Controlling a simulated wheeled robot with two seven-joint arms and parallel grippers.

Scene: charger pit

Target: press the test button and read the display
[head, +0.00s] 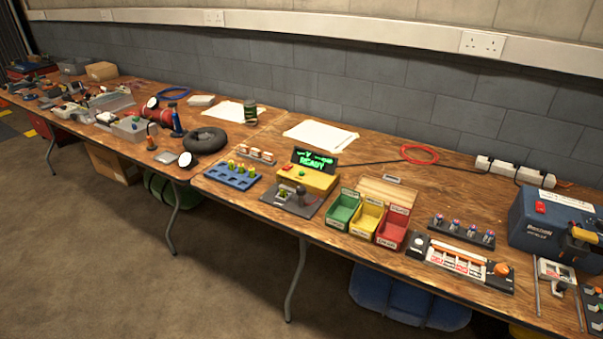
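A yellow tester box (307,181) stands on the wooden bench near the middle of the head view. Its dark display (315,159) shows green lit text that reads "READY", with smaller green marks above that I cannot read. A small red button (285,167) and a small green button (303,173) sit on the box. Which one is the test button I cannot tell. A grey plate with a black-handled fixture (290,197) lies in front of the box. Neither of my grippers is in view.
Green (344,210), yellow (367,217) and red (392,228) bins stand right of the tester. A blue tray (231,177) with small parts lies to its left. A blue case (545,222) stands at the far right. White paper (318,136) lies behind.

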